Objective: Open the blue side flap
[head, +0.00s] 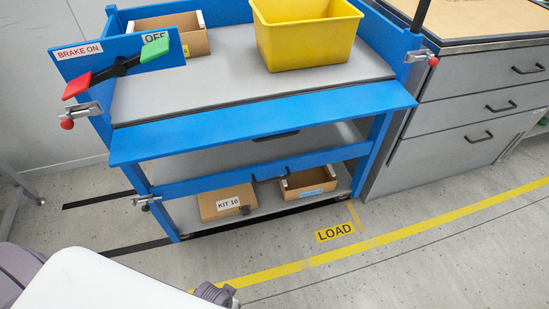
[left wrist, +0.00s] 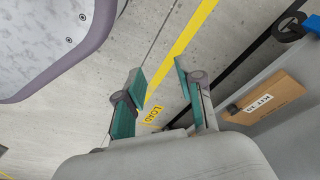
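The blue side flap (head: 260,120) is the long panel along the near side of the blue cart. It slopes outward from the grey deck (head: 230,85), folded down toward me, and stands clear of the two latches. The left latch (head: 82,114) and the right latch (head: 422,57) have red knobs and sit on the corner posts. My left gripper (left wrist: 160,82) is open and empty in the left wrist view, above the floor, apart from the cart. The head view does not clearly show its fingers. My right gripper is in neither view.
A yellow bin (head: 305,35) and an open carton (head: 180,38) stand on the deck. A brake lever (head: 118,66) is at the left. The KIT 10 box (head: 227,202) is on the lower shelf. Grey drawers (head: 470,110) adjoin on the right. Floor in front is clear.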

